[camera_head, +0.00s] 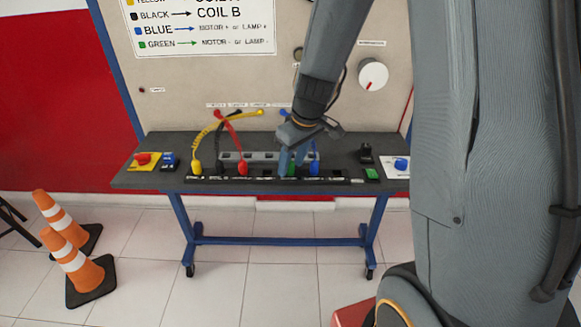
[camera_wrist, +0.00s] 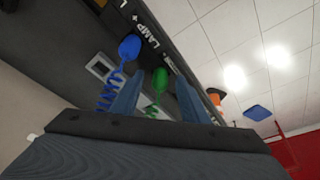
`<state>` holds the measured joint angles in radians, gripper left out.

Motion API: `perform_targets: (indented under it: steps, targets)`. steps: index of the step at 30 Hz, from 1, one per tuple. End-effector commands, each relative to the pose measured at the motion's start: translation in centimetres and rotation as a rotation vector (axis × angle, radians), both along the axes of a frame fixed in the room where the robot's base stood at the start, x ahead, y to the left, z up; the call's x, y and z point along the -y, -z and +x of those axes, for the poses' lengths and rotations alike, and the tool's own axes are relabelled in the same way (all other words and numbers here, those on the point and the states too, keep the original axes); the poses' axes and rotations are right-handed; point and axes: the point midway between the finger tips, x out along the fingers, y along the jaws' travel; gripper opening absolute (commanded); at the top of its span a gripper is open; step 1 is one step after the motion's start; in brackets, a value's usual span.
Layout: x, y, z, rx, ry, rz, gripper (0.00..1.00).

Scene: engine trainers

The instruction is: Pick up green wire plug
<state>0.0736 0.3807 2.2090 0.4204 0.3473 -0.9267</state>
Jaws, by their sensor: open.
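The green wire plug (camera_wrist: 160,78) shows in the wrist view with a coiled green wire, between the two blue fingers of my gripper (camera_wrist: 155,98). The fingers stand apart on either side of it, and I cannot tell whether they touch it. In the head view the green plug (camera_head: 292,169) is partly hidden by my gripper (camera_head: 291,163), which reaches down to the row of plugs on the dark bench (camera_head: 150,181). The blue plug (camera_head: 314,168) stands just right of it; it also shows in the wrist view (camera_wrist: 129,46).
Yellow (camera_head: 196,167), black (camera_head: 221,168) and red (camera_head: 242,168) plugs stand left along the same strip. A red button box (camera_head: 144,161) and a white box with a blue knob (camera_head: 400,165) sit near the bench ends. An upright panel (camera_head: 180,70) rises behind. Orange cones (camera_head: 82,268) stand on the floor.

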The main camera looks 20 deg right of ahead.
Motion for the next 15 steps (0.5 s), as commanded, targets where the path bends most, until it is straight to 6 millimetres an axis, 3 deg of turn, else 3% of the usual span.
perform_targets:
  steps: [9,15]
  targets:
    - [-0.04,0.30,0.10,0.001,0.000,0.000,0.39]
    - [-0.04,0.30,0.08,0.000,0.000,-0.001,0.06]
